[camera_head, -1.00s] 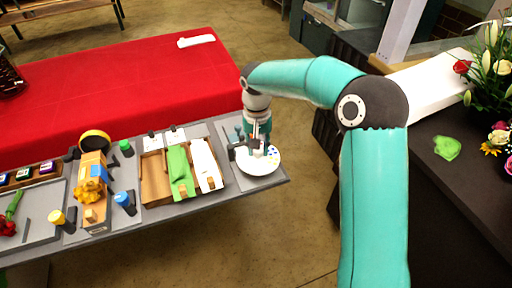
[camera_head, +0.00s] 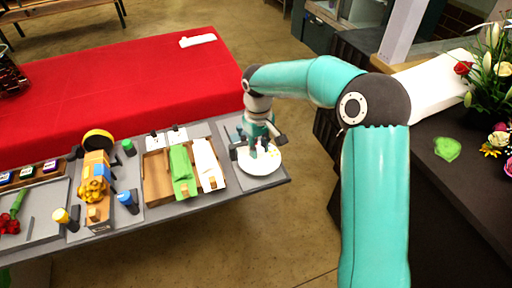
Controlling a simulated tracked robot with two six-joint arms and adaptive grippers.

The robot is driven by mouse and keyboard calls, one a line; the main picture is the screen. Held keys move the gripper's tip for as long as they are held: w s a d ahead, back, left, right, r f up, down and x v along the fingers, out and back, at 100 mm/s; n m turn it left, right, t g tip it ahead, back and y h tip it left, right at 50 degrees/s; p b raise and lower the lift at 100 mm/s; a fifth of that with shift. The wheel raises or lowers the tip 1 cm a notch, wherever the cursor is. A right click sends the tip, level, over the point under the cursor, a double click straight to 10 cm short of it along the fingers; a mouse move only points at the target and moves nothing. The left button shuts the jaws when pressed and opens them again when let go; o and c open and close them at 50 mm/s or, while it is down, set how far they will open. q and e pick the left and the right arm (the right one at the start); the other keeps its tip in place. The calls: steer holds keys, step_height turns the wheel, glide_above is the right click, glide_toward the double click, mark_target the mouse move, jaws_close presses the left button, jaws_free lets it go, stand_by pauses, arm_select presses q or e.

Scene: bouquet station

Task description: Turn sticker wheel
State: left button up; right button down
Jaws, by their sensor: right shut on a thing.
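The sticker wheel (camera_head: 262,166) is a round white disc at the right end of the grey table, with small coloured marks near its right edge. My right gripper (camera_head: 263,150) points down over its middle, reached by the teal arm from the right. It is shut on the sticker wheel, at a central part that its fingers hide. My left gripper is not in view.
Left of the wheel is a wooden tray (camera_head: 156,178) with green and white wraps (camera_head: 183,172). Farther left are an orange tape dispenser (camera_head: 96,170), coloured bottles (camera_head: 128,200) and a red flower (camera_head: 10,224). A red-covered table (camera_head: 120,85) lies behind.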

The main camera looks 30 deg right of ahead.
mark_target(258, 149)
steer(key=shift+w+r, duration=0.15)
steer(key=shift+w, duration=0.05)
stand_by(0.3)
steer(key=c, duration=0.8)
jaws_free()
steer(key=shift+c, duration=0.2)
step_height(258, 149, up, 12)
steer(key=shift+a, duration=0.15)
steer(key=shift+f, duration=0.2)
